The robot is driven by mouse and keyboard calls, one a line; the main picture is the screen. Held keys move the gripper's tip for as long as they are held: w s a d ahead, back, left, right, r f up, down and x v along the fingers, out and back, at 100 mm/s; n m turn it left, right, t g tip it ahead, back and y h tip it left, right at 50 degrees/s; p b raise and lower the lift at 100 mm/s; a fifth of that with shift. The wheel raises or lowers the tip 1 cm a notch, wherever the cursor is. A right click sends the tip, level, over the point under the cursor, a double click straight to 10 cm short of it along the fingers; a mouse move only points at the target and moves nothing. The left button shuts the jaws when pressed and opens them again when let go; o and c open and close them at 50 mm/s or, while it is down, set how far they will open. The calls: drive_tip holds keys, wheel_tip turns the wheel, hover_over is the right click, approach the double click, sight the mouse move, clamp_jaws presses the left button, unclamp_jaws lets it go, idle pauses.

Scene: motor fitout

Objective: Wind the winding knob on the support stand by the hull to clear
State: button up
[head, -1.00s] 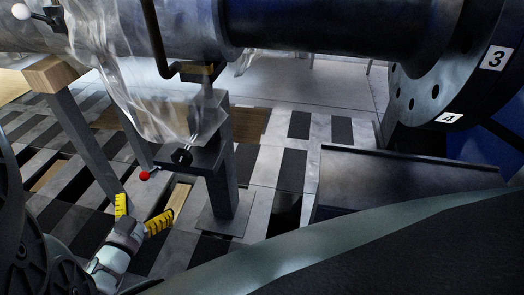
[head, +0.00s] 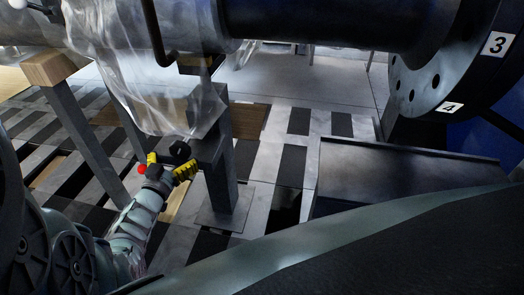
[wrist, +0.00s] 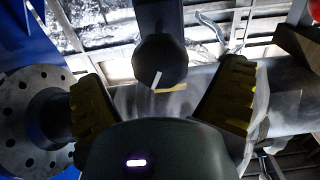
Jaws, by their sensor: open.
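The support stand (head: 222,180) is a grey post with a side bracket below a large dark horizontal cylinder (head: 320,22). A dark knob (head: 180,148) sits at the bracket, partly hidden by my gripper in the head view. In the wrist view the dark, faceted knob (wrist: 160,62) bears a white line on its face. My gripper (head: 168,167) is open, with yellow ridged fingers, just in front of the knob. In the wrist view my gripper (wrist: 158,95) has its fingers to either side of the knob, with gaps showing. A red ball (head: 143,169) shows beside the left finger.
A clear plastic sheet (head: 150,95) hangs from the cylinder close above the knob. A second leg with a wooden block (head: 52,67) stands to the left. A numbered flange (head: 440,70) and a dark tray-like surface (head: 400,175) are at the right. The floor has dark gaps.

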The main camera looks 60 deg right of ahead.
sight(179, 155)
drive_tip(key=shift+b+x, duration=0.5)
drive_tip(key=shift+x, duration=1.2)
drive_tip(key=shift+s, duration=0.1)
drive_tip(key=shift+c, duration=0.4)
drive_tip(key=c, duration=1.1)
drive_tip(key=shift+c, duration=0.2)
